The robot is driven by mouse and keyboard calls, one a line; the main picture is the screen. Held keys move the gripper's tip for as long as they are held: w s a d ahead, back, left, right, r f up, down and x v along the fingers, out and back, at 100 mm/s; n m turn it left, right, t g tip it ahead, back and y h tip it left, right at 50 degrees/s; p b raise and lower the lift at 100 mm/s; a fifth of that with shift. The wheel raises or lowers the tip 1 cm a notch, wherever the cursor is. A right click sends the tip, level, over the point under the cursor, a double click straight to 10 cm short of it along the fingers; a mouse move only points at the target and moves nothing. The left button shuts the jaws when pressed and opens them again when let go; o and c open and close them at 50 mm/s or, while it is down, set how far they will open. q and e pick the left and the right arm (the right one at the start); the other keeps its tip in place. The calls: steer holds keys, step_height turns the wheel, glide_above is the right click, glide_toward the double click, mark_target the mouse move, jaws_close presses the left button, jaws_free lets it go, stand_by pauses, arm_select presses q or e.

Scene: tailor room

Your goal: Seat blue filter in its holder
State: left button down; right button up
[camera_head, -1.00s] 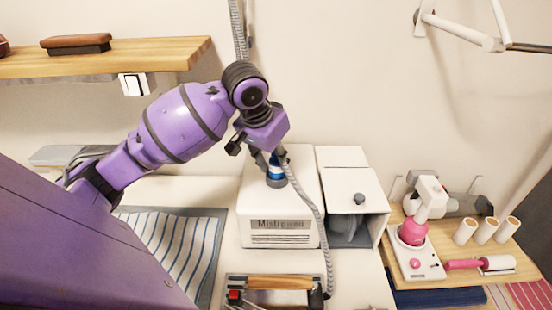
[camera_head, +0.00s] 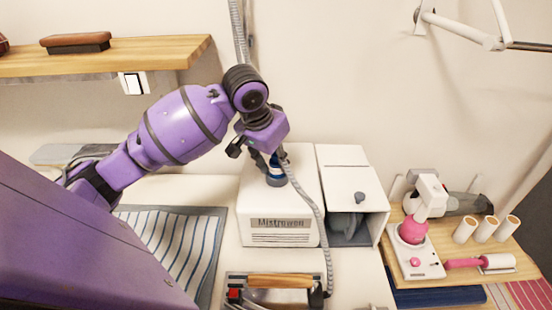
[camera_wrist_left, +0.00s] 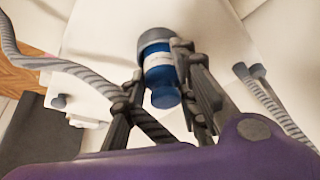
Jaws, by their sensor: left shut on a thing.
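The blue filter (camera_head: 275,168) is a small blue cylinder with a pale label, seen more clearly in the left wrist view (camera_wrist_left: 161,80). My left gripper (camera_head: 268,161) is shut on it, with a finger on each side. A short grey cup (camera_head: 277,182), which looks like the holder, stands on top of the white machine (camera_head: 251,208). The filter's far end meets this grey part (camera_wrist_left: 155,37) in the left wrist view. The fingers partly hide the filter, and I cannot tell how deep it sits. My right gripper is not in view.
A grey ribbed hose (camera_head: 318,213) runs past the gripper and down the machine's front. An open-fronted white box (camera_head: 352,178) with a knob stands to the right. An iron with a wooden handle (camera_head: 280,281) is in front. A striped mat (camera_head: 180,245) lies left.

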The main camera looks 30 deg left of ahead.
arm_select(q)
steer(key=shift+f, duration=0.1)
steer(key=c, duration=1.7)
jaws_free()
steer(key=shift+o, duration=0.2)
steer(key=v, duration=1.1)
steer(key=shift+f, duration=0.1)
